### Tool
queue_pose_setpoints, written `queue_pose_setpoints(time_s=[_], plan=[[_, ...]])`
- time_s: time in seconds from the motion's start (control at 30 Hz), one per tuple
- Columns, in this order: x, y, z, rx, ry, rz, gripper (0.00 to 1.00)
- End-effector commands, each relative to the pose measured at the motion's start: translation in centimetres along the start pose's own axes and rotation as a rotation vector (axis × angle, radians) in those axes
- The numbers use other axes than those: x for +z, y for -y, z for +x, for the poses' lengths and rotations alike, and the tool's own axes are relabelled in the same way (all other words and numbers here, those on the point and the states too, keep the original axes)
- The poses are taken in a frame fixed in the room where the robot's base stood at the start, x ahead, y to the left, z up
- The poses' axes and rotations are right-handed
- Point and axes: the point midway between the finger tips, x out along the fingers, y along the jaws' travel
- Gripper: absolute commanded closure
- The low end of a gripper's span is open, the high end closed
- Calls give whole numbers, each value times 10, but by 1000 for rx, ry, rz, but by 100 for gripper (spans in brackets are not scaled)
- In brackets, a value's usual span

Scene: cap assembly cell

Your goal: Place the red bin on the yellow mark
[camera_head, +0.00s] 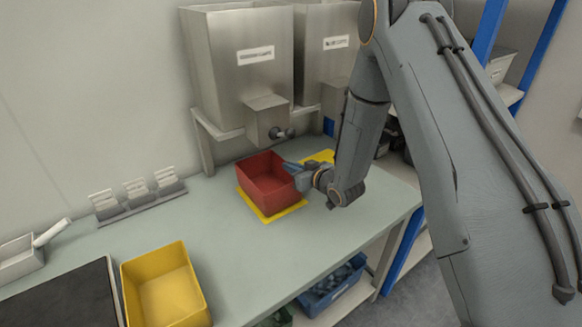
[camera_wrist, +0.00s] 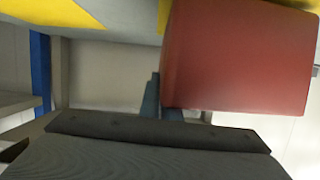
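The red bin (camera_head: 268,182) is upright and empty at the yellow mark (camera_head: 281,213) below the left dispenser. Yellow shows along its front and left edges; I cannot tell whether its base touches the table. My gripper (camera_head: 293,170) is at the bin's right wall, with its fingers by the rim. In the wrist view the bin (camera_wrist: 240,60) fills the upper right, and a grey finger (camera_wrist: 151,98) shows beside its edge. The other finger is mostly hidden, so I cannot tell whether they clamp the wall.
Another yellow mark (camera_head: 321,157) lies behind my gripper. Steel dispensers (camera_head: 242,62) stand above, with a spout (camera_head: 268,120) close over the bin. A yellow bin (camera_head: 165,287) and dark mat (camera_head: 68,300) are at front left. The table (camera_head: 215,225) between them is clear.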

Motion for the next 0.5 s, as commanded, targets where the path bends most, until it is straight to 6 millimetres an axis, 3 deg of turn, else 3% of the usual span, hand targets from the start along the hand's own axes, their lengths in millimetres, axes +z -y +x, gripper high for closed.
queue_pose_setpoints(time_s=[0.47, 0.5], plan=[[8, -1, 3, 0, -2, 0, 100], [9, -1, 3, 0, -1, 0, 95]])
